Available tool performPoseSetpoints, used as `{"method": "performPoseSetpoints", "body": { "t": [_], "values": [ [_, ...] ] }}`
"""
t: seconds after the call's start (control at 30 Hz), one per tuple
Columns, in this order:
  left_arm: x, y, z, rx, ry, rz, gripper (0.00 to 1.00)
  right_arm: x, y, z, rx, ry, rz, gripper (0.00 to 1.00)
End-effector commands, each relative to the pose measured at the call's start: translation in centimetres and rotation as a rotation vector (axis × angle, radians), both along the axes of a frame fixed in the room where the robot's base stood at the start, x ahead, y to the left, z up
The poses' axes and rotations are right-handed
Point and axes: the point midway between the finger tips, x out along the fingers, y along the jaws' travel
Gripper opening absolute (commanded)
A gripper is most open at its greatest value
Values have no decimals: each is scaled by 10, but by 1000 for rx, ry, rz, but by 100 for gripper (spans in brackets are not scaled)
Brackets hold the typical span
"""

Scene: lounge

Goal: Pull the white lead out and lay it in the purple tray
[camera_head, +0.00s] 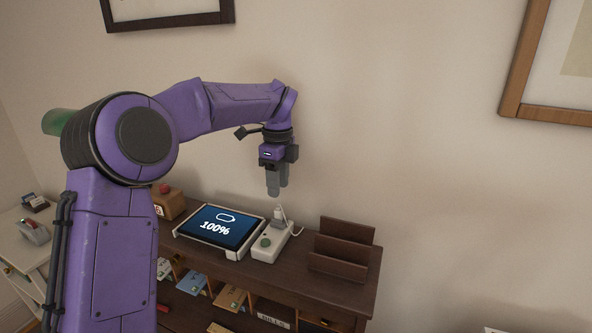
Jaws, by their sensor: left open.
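The purple tray is not in view. My right gripper is not in view.
A tablet (221,228) reading 100% lies in a white frame left of the socket block. A brown slotted rack (342,248) stands to the right on the dark wooden shelf unit (300,284). A wooden box with a red button (168,201) is at left. The wall is close behind.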

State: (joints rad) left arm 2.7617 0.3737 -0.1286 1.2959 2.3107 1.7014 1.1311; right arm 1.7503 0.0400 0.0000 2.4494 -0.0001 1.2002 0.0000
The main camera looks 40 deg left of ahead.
Motion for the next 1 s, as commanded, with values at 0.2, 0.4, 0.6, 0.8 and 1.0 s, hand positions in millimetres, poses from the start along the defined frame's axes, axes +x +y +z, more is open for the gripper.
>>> {"method": "performPoseSetpoints", "body": {
  "t": [0.2, 0.4, 0.6, 0.8, 1.0],
  "values": [
    [0, -1, -3, -15, -14, 15, 43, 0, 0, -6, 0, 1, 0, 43],
    [1, -2, -27, -13, -11, 13, 43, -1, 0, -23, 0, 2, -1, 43],
    [1, -1, -58, -14, -12, 12, 43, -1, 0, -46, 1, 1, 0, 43],
    [0, -1, -83, -15, -13, 13, 43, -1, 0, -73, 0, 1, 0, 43],
    [0, -1, -87, -14, -13, 13, 43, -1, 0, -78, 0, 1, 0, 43]
  ]
}}
